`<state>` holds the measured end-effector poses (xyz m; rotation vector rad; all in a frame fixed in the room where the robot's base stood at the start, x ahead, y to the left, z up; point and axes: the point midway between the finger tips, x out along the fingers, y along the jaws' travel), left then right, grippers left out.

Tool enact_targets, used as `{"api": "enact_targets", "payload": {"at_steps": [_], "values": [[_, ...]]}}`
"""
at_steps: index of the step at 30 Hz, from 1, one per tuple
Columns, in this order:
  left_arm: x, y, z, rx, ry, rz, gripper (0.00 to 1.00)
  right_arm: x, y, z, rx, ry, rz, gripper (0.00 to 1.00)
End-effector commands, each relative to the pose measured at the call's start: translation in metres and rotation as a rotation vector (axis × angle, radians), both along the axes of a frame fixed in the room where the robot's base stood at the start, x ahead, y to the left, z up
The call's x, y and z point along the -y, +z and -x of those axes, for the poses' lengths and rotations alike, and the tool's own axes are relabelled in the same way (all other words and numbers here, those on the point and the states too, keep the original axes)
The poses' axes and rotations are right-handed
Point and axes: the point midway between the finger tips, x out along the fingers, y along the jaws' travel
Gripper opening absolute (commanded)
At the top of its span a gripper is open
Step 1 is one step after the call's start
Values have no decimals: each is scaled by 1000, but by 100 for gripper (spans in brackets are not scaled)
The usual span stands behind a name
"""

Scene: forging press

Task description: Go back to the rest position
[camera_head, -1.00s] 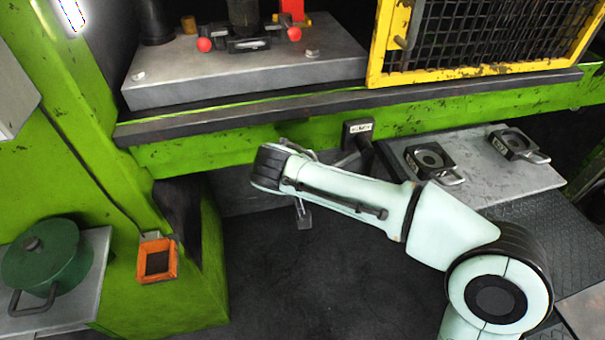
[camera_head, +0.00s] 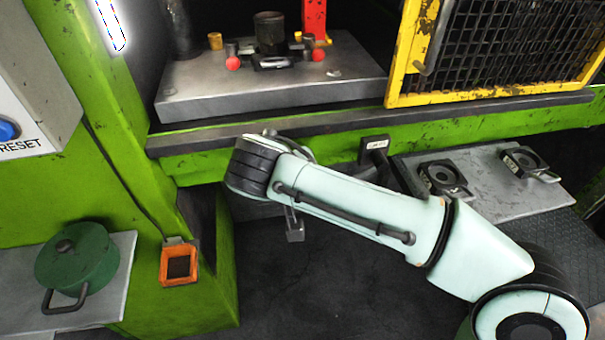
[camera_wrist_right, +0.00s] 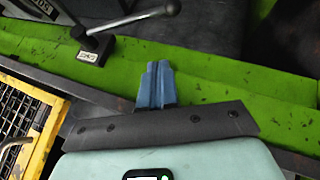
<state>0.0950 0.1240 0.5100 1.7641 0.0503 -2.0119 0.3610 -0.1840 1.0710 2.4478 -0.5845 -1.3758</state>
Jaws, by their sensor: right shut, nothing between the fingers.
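My right arm reaches in from the right in the head view, and its wrist stands in front of the green press beam (camera_head: 340,145). My left gripper is not in view.
A lever with a dark block (camera_head: 374,150) is mounted on the beam beside my forearm. Two dark die holders, one here (camera_head: 440,178), lie on the right plate (camera_head: 490,205). A yellow mesh guard (camera_head: 398,70), green pot (camera_head: 78,258) and orange-framed box (camera_head: 180,263) stand around.

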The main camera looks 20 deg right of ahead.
Motion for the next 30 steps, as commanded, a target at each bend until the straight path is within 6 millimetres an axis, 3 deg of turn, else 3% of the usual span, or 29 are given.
{"api": "enact_targets", "payload": {"at_steps": [11,14,17,20,23,26,30], "values": [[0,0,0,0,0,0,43,0,-1,-1,-2,3,-1,0],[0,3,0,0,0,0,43,-5,-17,-5,-39,30,-8,0],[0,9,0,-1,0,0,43,-17,-58,-15,-128,103,-39,0],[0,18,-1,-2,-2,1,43,-35,-124,-19,-262,200,-115,0],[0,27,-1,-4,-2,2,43,-53,-199,-8,-403,285,-236,0],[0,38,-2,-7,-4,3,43,-68,-270,18,-523,331,-391,0],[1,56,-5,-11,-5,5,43,-86,-358,77,-634,297,-654,0]]}}
